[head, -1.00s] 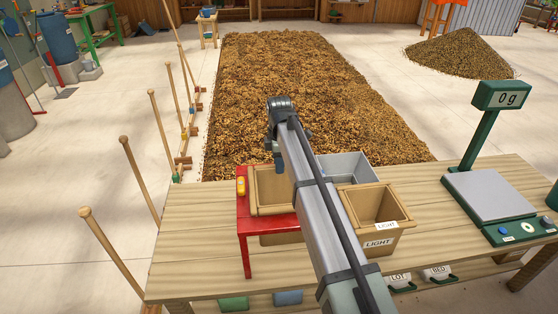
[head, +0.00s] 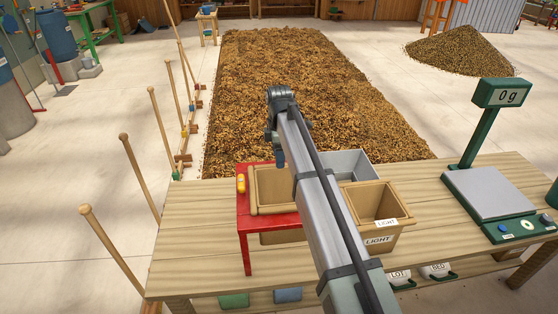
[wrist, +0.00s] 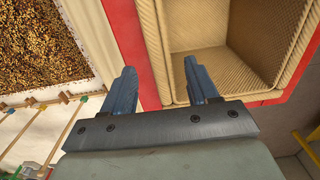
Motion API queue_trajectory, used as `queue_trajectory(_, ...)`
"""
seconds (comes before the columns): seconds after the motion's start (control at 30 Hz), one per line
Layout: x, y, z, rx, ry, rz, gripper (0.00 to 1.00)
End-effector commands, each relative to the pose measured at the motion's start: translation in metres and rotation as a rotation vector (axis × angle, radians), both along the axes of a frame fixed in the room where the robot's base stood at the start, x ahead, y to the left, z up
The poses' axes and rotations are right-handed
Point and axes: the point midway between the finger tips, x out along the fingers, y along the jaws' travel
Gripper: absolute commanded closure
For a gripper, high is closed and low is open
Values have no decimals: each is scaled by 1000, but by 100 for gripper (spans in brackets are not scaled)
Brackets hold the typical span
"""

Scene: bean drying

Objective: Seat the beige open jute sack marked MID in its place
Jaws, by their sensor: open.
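A beige open sack (head: 270,211) sits in the red stand (head: 242,222) on the bench, partly behind my arm. No MID marking shows on it, so I cannot tell if it is the MID sack. In the wrist view an open beige sack (wrist: 205,60) lies just ahead, with red stand edges (wrist: 128,45) beside it. My gripper (wrist: 160,88) is open and empty. Its blue fingers lie to either side of the sack's near-left rim in the picture; their height over it is unclear. In the head view my gripper (head: 279,155) is at the sack's far side.
A second beige sack marked LIGHT (head: 378,240) stands right of my arm, by a grey bin (head: 350,163). A scale (head: 490,195) reading 0 g is at the right. The bench's left end (head: 195,225) is clear. The bean bed (head: 300,90) lies beyond.

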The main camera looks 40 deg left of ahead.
Motion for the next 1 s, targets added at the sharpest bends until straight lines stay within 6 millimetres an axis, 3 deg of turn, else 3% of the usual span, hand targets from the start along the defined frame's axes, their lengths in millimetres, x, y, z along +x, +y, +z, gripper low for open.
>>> queue_trajectory(0.2, 1, 1, 46, 1, -1, 0, 41)
queue_trajectory(0.5, 1, 1, 93, 1, -1, 0, 41)
queue_trajectory(0.7, 1, 1, 108, 0, 0, 0, 41)
queue_trajectory(1.0, 0, 1, 110, -1, 1, 0, 41)
